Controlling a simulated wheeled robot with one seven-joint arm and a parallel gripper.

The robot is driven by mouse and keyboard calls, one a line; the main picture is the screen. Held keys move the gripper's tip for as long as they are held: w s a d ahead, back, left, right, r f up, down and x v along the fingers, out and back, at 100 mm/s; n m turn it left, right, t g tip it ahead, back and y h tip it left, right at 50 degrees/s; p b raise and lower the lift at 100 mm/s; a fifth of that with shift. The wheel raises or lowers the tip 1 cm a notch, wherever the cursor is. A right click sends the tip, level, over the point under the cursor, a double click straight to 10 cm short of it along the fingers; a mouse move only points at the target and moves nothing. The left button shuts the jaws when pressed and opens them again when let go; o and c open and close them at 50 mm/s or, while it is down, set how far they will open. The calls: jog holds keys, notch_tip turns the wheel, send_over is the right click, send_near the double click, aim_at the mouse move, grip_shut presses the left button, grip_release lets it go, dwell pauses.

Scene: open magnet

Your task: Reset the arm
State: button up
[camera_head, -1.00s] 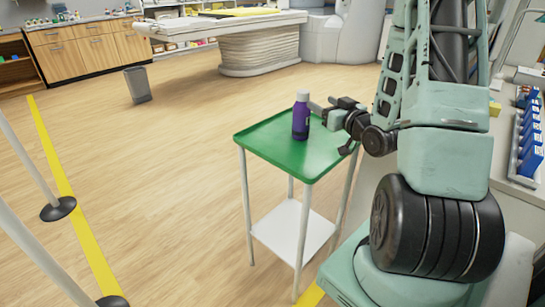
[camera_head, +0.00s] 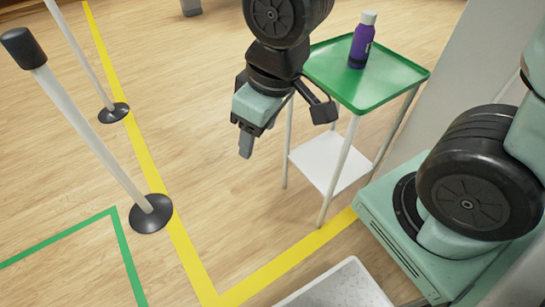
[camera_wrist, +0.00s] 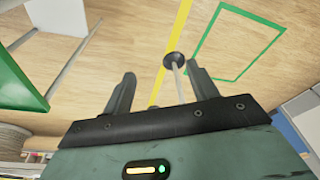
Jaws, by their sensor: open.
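My gripper (camera_head: 247,145) hangs in the air to the left of the green tray-topped stand in the head view, fingers pointing down. In the wrist view its two fingers (camera_wrist: 160,88) are apart, with only floor and a post between them in the picture, so it is open and empty. A purple bottle (camera_head: 361,42) with a pale cap stands upright on the green tray (camera_head: 350,92), apart from my gripper. The bottle does not show in the wrist view. The tray's edge shows there at the left (camera_wrist: 20,75).
The stand has a white lower shelf (camera_head: 327,163). Two white posts on black round bases (camera_head: 151,213) stand at the left by yellow floor tape (camera_head: 181,235). Green tape marks the floor at lower left. A pale grey surface (camera_head: 340,287) is at the bottom. The middle floor is clear.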

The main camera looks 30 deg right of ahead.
jog(key=s+a+r+n+g, duration=0.1)
jog(key=s+a+g, duration=0.1)
jog(key=s, duration=0.5)
jog(key=shift+s+r+h, duration=0.15)
jog(key=shift+s+h, duration=0.25)
jog(key=shift+r, duration=0.1)
